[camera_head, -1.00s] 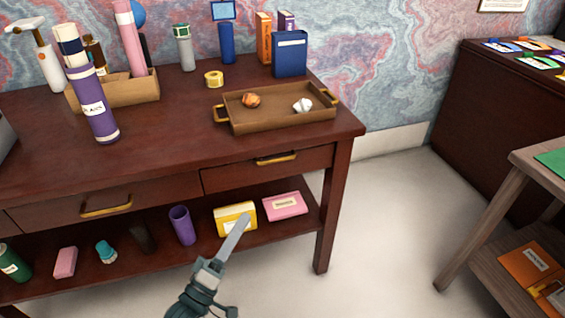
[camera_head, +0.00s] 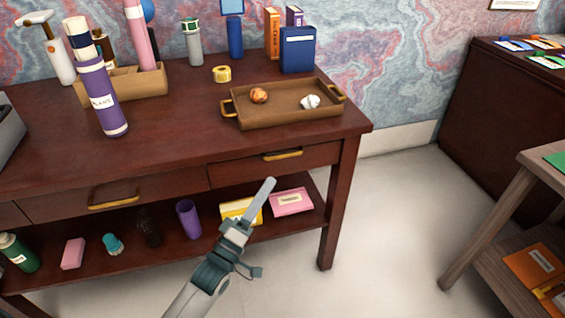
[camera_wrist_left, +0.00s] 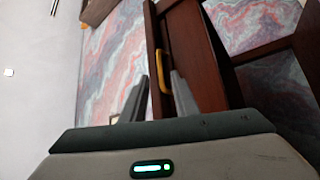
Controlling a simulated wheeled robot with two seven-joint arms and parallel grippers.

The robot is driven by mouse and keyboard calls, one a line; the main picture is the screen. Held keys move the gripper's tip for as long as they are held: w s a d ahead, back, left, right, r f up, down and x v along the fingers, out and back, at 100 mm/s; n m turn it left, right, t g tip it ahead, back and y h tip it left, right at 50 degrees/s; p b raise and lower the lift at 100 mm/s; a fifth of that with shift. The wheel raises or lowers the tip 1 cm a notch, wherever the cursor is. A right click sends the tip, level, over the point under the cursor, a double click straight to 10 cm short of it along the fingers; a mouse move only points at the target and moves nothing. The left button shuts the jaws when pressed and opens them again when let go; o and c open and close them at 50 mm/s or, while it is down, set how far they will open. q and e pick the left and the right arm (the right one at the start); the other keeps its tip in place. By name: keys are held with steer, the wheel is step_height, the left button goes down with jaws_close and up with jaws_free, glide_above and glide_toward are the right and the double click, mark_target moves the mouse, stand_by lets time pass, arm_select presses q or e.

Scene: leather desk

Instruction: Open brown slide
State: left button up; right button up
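The brown desk's right drawer (camera_head: 230,173) has a brass bar handle (camera_head: 282,155) and looks shut. A second, wider drawer (camera_head: 160,188) with a brass handle (camera_head: 112,197) is to its left. My left gripper (camera_head: 268,184) is below and in front of the right drawer's handle, apart from it. In the left wrist view, the gripper's two fingers (camera_wrist_left: 158,90) are spread and empty. A yellow handle (camera_wrist_left: 163,68) on a brown front shows just beyond the gap between them. My right gripper is in neither view.
A tray (camera_head: 240,121) holding two small objects stands on the desk above the drawer. The shelf below holds a yellow box (camera_head: 230,209), a pink box (camera_head: 291,201) and a purple cup (camera_head: 188,218). Floor to the right is clear up to a wooden table (camera_head: 500,210).

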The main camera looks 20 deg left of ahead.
arm_select(q)
steer(key=x, duration=0.8)
steer(key=shift+w+d, duration=0.1)
steer(key=shift+w, duration=0.2)
steer(key=shift+r, duration=0.1)
jaws_close()
